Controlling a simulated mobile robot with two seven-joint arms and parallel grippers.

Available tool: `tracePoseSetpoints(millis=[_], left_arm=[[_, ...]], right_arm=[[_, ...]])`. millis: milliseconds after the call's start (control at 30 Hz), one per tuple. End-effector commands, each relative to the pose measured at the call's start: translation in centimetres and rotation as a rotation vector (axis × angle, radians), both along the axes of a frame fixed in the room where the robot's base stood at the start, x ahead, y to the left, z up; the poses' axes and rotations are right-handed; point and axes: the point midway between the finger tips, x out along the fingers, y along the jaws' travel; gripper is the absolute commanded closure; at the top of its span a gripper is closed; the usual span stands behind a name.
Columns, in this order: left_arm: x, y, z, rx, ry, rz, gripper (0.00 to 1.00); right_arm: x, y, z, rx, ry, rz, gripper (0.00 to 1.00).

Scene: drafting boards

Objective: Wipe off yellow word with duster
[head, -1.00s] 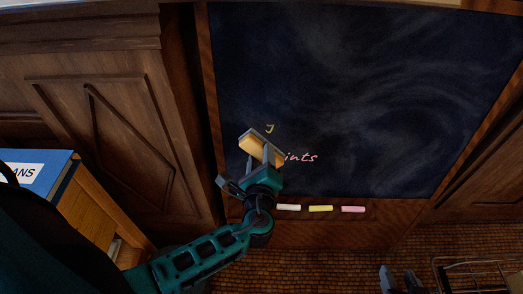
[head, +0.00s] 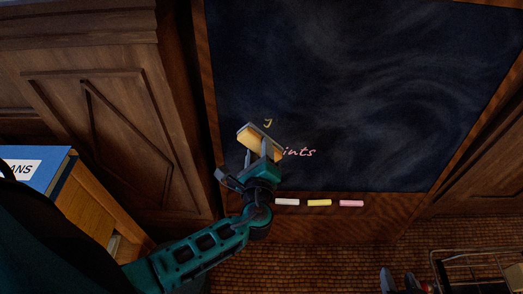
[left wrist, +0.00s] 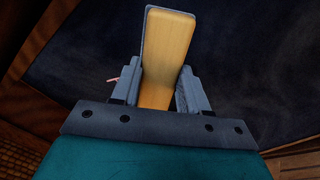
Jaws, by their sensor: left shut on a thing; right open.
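My left gripper (head: 257,158) is shut on the duster (head: 250,141), a wooden block with a grey pad. The duster also fills the middle of the left wrist view (left wrist: 167,55). It is at the lower left of the dark chalkboard (head: 350,85); I cannot tell whether it touches the board. A bit of yellow writing (head: 268,123) shows just above the duster. A pink word ending in "ints" (head: 299,152) is right of it, its start hidden by the duster and gripper. My right gripper (head: 402,282) is open and empty at the bottom right.
White chalk (head: 287,202), yellow chalk (head: 319,203) and pink chalk (head: 351,203) lie on the ledge below the board. A wire basket (head: 475,270) is at the lower right. A wooden cabinet with a blue top (head: 38,165) stands at the left.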

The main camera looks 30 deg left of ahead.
Motion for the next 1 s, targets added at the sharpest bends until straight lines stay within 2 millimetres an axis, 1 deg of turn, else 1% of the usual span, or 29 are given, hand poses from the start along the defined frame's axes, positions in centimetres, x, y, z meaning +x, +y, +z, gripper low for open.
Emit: tracePoseSetpoints(millis=[33,200,500,667,1000], left_arm=[[0.7,0.4,-0.4,0.002,-0.004,0.001,0.80],[2.4,1.2,-1.1,0.002,-0.003,0.002,0.80],[4.8,2.4,-1.9,0.001,-0.002,0.001,0.80],[5.4,2.6,-2.0,0.001,-0.002,0.001,0.80],[5.4,2.7,-1.9,0.001,-0.002,0.001,0.80]], right_arm=[[0.1,0.1,-0.3,0.002,-0.003,0.002,0.57],[0.3,0.5,-0.7,0.009,-0.004,0.008,0.57],[0.6,1.0,-1.0,0.018,-0.004,0.018,0.57],[0.6,1.1,-1.0,0.021,-0.004,0.019,0.57],[0.6,1.2,-1.0,0.021,-0.004,0.020,0.57]])
